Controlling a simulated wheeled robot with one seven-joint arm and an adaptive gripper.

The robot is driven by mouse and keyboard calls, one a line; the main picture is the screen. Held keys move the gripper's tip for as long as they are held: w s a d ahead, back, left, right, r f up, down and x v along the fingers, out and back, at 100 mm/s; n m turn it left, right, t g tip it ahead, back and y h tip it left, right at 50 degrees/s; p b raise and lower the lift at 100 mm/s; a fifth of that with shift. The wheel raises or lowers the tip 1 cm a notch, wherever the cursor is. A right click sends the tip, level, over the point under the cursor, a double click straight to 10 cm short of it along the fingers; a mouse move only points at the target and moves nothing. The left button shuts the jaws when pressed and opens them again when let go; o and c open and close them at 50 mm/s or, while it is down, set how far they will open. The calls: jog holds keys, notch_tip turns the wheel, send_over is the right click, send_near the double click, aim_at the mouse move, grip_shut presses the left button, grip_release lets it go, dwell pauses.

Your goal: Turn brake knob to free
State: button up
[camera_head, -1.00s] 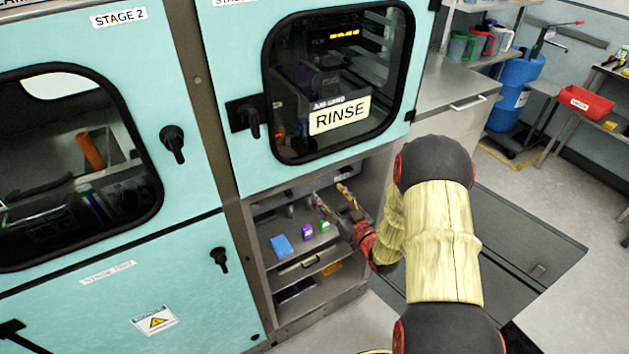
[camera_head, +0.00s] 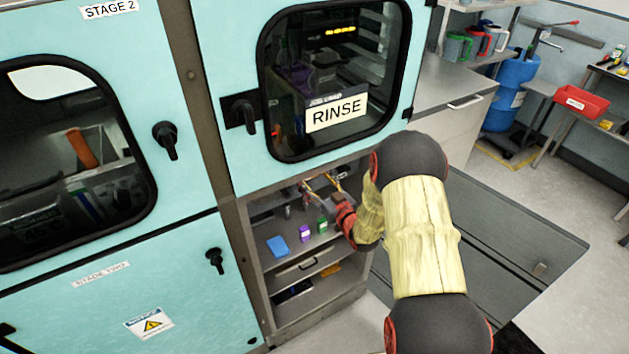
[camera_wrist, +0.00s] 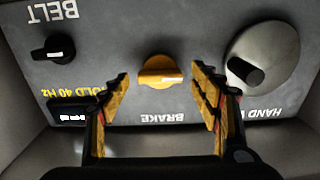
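The brake knob (camera_wrist: 161,73) is yellow-orange, with a pale pointer line, on a grey panel (camera_wrist: 195,28) in the wrist view. The word BRAKE shows upside down beside it. My gripper (camera_wrist: 160,82) is open, with one finger on each side of the knob and a visible gap to each. I cannot tell how far the fingertips are from the panel. In the head view my gripper (camera_head: 322,188) reaches into the open bay under the RINSE door, and the knob cannot be made out there.
A black BELT knob (camera_wrist: 54,48) and a large grey hand dial (camera_wrist: 262,58) flank the brake knob. A display (camera_wrist: 72,115) sits below the BELT knob. In the bay, a blue block (camera_head: 278,246), a purple item (camera_head: 305,234) and a green item (camera_head: 322,224) stand on the shelf.

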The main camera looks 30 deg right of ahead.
jog(key=shift+c, duration=1.2)
jog(key=c, duration=0.8)
jog(key=shift+c, duration=0.3)
